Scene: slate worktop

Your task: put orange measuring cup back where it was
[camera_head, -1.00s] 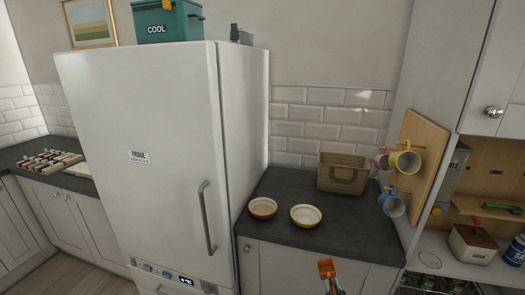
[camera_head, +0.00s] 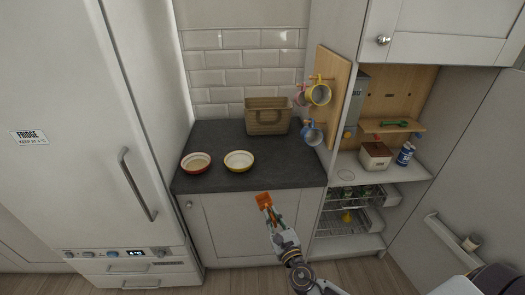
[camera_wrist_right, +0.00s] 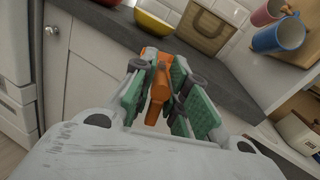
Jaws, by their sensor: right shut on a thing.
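The orange measuring cup (camera_head: 263,199) is in my right gripper (camera_head: 270,212), in front of the lower cabinet and below the worktop's front edge. In the right wrist view the gripper (camera_wrist_right: 158,95) has its green-padded fingers closed on the orange handle of the cup (camera_wrist_right: 157,98). The cup's bowl end is partly hidden behind the fingers. My left gripper is not in view.
Two bowls, red (camera_head: 196,162) and yellow (camera_head: 239,161), and a basket (camera_head: 267,116) stand on the slate worktop (camera_head: 215,140). Mugs hang on a wooden board (camera_head: 334,90). At right, an open cupboard has a shelf (camera_head: 391,126) with a green utensil, a box (camera_head: 375,155) and a blue canister (camera_head: 405,154).

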